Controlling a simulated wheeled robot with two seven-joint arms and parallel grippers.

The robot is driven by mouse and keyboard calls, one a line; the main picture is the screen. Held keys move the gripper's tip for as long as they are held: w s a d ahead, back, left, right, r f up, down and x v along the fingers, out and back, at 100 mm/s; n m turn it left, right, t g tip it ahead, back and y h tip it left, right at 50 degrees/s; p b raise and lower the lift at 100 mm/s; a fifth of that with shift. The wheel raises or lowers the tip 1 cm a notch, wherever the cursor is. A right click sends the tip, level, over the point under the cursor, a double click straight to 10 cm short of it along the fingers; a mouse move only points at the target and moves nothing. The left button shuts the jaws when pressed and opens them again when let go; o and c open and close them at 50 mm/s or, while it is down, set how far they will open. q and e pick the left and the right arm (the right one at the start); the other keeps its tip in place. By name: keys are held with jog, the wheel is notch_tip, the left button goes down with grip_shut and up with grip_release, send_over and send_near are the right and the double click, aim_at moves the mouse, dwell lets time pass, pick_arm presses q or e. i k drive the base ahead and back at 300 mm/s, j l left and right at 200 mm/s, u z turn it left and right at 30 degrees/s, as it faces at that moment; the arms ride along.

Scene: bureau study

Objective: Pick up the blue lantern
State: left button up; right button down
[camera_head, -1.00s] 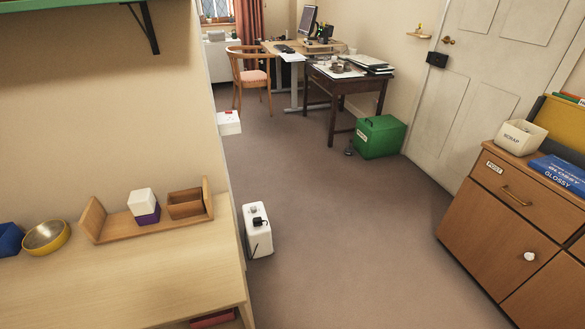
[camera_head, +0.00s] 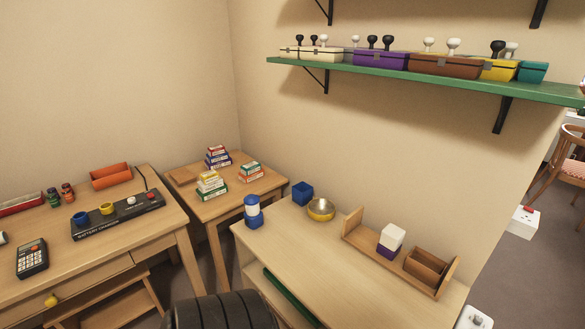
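The blue lantern (camera_head: 253,211) stands upright on the left front part of the light wooden desk (camera_head: 300,240), in the middle of the head view. It has a blue top, a white middle and a blue base. A dark ribbed part of my own arm shows at the bottom edge, below and left of the lantern. Neither of my grippers is in view.
A blue box (camera_head: 303,193), a yellow bowl (camera_head: 321,209) and a wooden bookend rack (camera_head: 355,226) stand right of the lantern. A small table with stacked boxes (camera_head: 210,183) is behind left. A green shelf (camera_head: 420,77) hangs above. Bare desktop lies in front of the rack.

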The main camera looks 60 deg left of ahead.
aim_at(254, 214)
jog(key=u, duration=2.45)
jog(key=i+j+z, duration=0.1)
jog(key=z, duration=0.3)
jog(key=i+j+z, duration=0.15)
jog(key=z, duration=0.25)
jog(key=i+j+z, duration=0.2)
jog(key=z, duration=0.25)
